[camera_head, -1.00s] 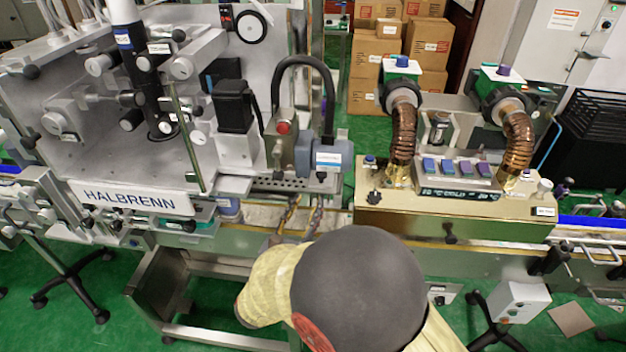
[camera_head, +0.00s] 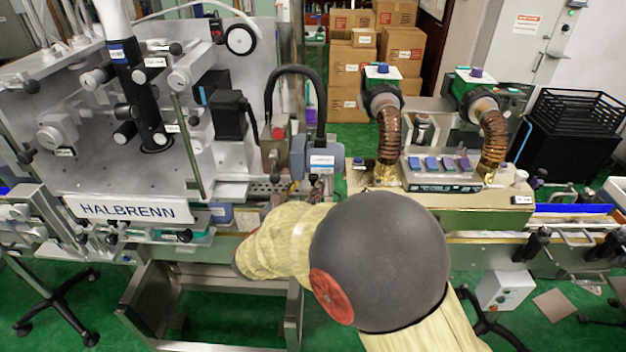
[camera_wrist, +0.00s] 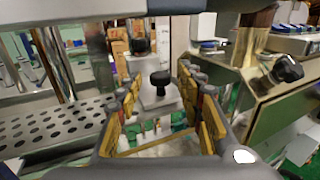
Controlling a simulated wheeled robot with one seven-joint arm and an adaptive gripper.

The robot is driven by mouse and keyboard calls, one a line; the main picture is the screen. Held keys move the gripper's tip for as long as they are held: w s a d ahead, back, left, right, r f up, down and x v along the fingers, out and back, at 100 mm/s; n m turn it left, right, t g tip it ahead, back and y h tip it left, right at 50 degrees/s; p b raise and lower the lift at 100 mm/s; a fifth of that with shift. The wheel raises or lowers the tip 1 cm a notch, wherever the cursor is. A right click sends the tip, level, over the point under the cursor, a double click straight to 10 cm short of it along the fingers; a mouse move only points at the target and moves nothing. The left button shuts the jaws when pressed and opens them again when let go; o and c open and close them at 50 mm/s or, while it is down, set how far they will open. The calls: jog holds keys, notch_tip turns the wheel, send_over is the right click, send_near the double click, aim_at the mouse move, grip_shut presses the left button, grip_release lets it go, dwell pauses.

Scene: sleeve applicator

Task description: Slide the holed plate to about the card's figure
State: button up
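The holed plate (camera_wrist: 55,130) is a grey metal plate with rows of round holes, at the left of the wrist view. In the head view a perforated strip (camera_head: 262,187) shows below the grey-blue motor housing, partly hidden. My gripper (camera_wrist: 160,92) is open, its yellow-padded fingers spread apart with nothing held between the pads. The plate lies left of the left finger. A black knob (camera_wrist: 160,80) on a grey block shows beyond and between the fingers; contact cannot be told. In the head view my arm hides most of my gripper. I cannot make out a card with a readable figure.
The gold-coloured heater housing (camera_wrist: 265,95) stands close on the right of the wrist view. In the head view the HALBRENN machine (camera_head: 130,208) is at the left, the heater unit with copper hoses (camera_head: 493,138) at the right. Cardboard boxes (camera_head: 352,65) stand behind.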

aim_at(311, 179)
jog(key=shift+b+x, duration=0.3)
jog(key=shift+x, duration=1.25)
jog(key=shift+c, duration=0.6)
jog(key=c, duration=0.8)
grip_shut()
